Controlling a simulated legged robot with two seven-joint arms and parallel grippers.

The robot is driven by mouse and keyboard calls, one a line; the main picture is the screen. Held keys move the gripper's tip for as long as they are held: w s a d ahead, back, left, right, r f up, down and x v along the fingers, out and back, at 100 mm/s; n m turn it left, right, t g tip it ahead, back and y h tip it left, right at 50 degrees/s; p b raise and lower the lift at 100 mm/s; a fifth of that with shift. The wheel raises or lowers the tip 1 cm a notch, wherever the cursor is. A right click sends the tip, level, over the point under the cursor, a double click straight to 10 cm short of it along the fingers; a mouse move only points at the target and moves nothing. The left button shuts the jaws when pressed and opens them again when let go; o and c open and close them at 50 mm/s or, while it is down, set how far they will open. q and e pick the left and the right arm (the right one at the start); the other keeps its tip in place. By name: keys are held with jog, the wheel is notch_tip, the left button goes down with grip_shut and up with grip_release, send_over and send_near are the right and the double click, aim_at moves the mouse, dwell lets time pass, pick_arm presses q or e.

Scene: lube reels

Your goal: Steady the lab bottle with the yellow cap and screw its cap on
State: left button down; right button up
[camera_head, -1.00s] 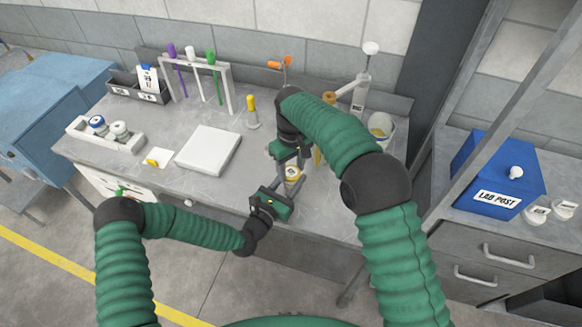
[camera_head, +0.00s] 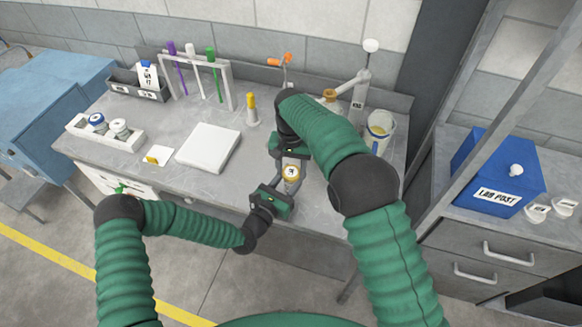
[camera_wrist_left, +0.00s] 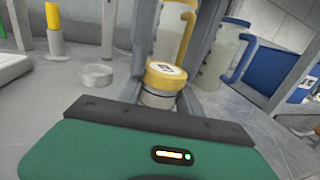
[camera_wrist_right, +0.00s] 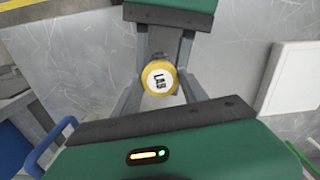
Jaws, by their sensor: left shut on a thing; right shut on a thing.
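The lab bottle is upright near the bench's front edge, mostly hidden by my grippers; its clear upper part (camera_wrist_left: 158,98) shows in the left wrist view. Its yellow cap (camera_head: 291,172), with a white label on top, sits on the bottle; it also shows in the left wrist view (camera_wrist_left: 166,76) and the right wrist view (camera_wrist_right: 160,78). I cannot tell how tight it is. My left gripper (camera_head: 284,187) is shut on the bottle from the front. My right gripper (camera_head: 291,164) reaches in from the opposite side and is shut at the cap.
A white slab (camera_head: 208,148) lies left of the bottle, with a yellow-tipped bottle (camera_head: 252,112) behind it. A test-tube rack (camera_head: 228,88) stands at the back. A clear jug (camera_head: 379,131) and a dispenser (camera_head: 360,88) stand behind right. The bench right of my grippers is clear.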

jog(key=m, duration=0.6)
jog(key=shift+a+m, duration=0.15)
jog(key=shift+m, duration=0.25)
jog(key=m, duration=0.3)
jog(key=shift+m, duration=0.3)
jog(key=m, duration=0.6)
jog(key=shift+w, duration=0.1)
jog(key=m, duration=0.4)
jog(key=shift+a+m, duration=0.1)
jog(key=shift+m, duration=0.2)
jog(key=shift+w, duration=0.1)
jog(key=o, duration=1.3)
